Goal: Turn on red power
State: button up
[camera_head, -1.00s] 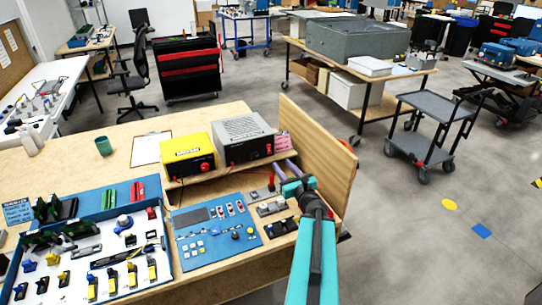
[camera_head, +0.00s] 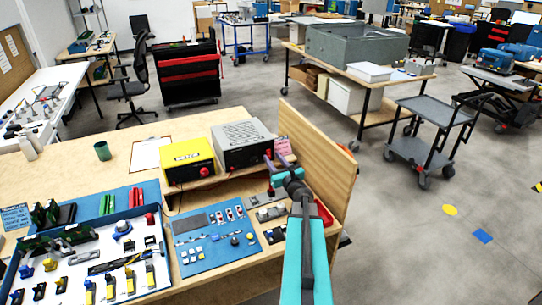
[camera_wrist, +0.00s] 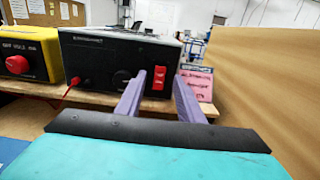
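The grey power supply (camera_head: 243,143) with a black front panel stands on the wooden shelf at the back of the bench. In the wrist view its front (camera_wrist: 105,62) carries a red rocker switch (camera_wrist: 158,78), a dark round knob (camera_wrist: 122,78) and a red plug with a lead at lower left. My gripper (camera_head: 275,160) is open and empty in front of the right end of this supply. Its two purple fingers (camera_wrist: 160,76) point at the panel, one on each side of the switch. I cannot tell whether the fingertips touch the panel or the switch's position.
A pink label (camera_wrist: 195,84) and an upright wooden panel (camera_head: 320,150) are close on the right. Below lie a blue control panel (camera_head: 215,238), a parts tray (camera_head: 165,275) and a red bin (camera_head: 324,213).

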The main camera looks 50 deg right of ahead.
aim_at(269, 154)
jog(key=shift+p+x, duration=0.3)
jog(key=shift+x, duration=1.05)
jog(key=shift+c, duration=0.2)
grip_shut()
